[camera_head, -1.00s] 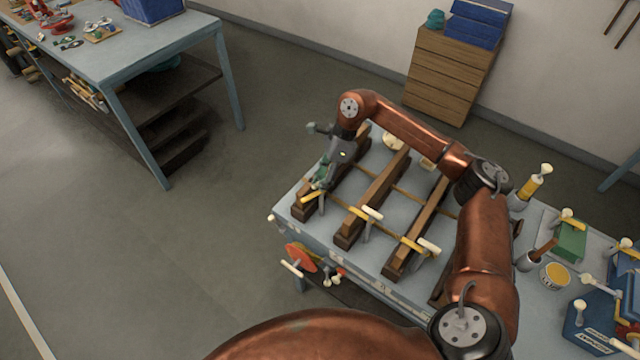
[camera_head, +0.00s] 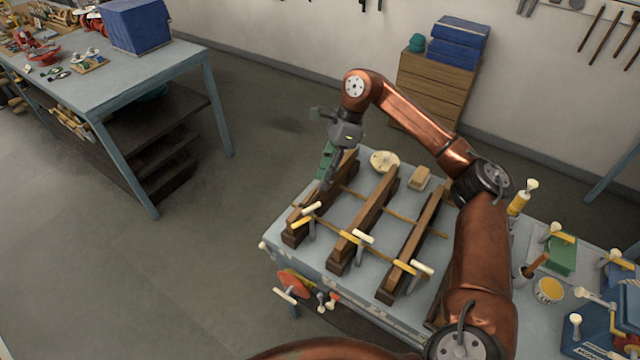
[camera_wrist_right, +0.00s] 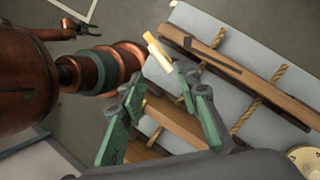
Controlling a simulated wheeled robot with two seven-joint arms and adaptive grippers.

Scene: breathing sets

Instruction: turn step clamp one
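Three clamps with white handles and yellow parts stand along the near side of the workbench: a left one (camera_head: 310,208), a middle one (camera_head: 362,236) and a right one (camera_head: 422,267). Each is at the near end of a dark wooden beam. Which is clamp one is not marked. My right gripper (camera_head: 325,178) is above the left beam (camera_head: 338,195), behind the left clamp and apart from it. In the right wrist view its green fingers (camera_wrist_right: 162,80) are spread and empty, with a white clamp handle (camera_wrist_right: 156,48) beyond the tips. My left gripper (camera_wrist_right: 80,29) shows small there, jaws apart.
The workbench (camera_head: 345,285) has an orange handwheel (camera_head: 294,283) on its near side. A round disc (camera_head: 384,161) and a small wooden block (camera_head: 420,178) lie behind the beams. Tools and a yellow tin (camera_head: 548,290) crowd the right. Floor at left is free.

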